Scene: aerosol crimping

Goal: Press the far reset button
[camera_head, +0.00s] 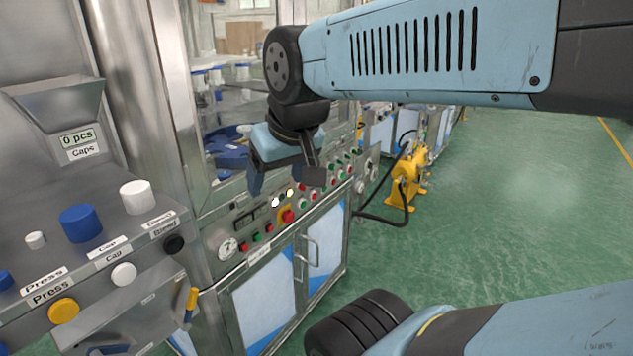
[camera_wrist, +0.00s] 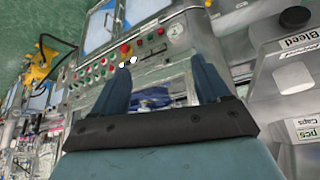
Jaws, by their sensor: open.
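The steel control panel (camera_head: 262,226) carries rows of small red and green buttons, two bright white lights (camera_head: 290,193) and a red knob on a yellow base (camera_head: 287,216). Several green and red buttons (camera_head: 335,170) continue toward its far end. No reset label is readable, so I cannot tell which one is the far reset button. My gripper (camera_head: 284,182) is open and empty, hanging above and in front of the panel. Its fingers cover part of the panel. In the wrist view the button row (camera_wrist: 118,62) shows beyond my open fingers (camera_wrist: 160,63).
A nearer console (camera_head: 120,225) at left has blue, white, black and yellow buttons labelled Press, Cap and Bleed. A round gauge (camera_head: 228,248) sits at the panel's near end. A yellow machine (camera_head: 405,180) with a black hose stands beyond. Green floor at right is open.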

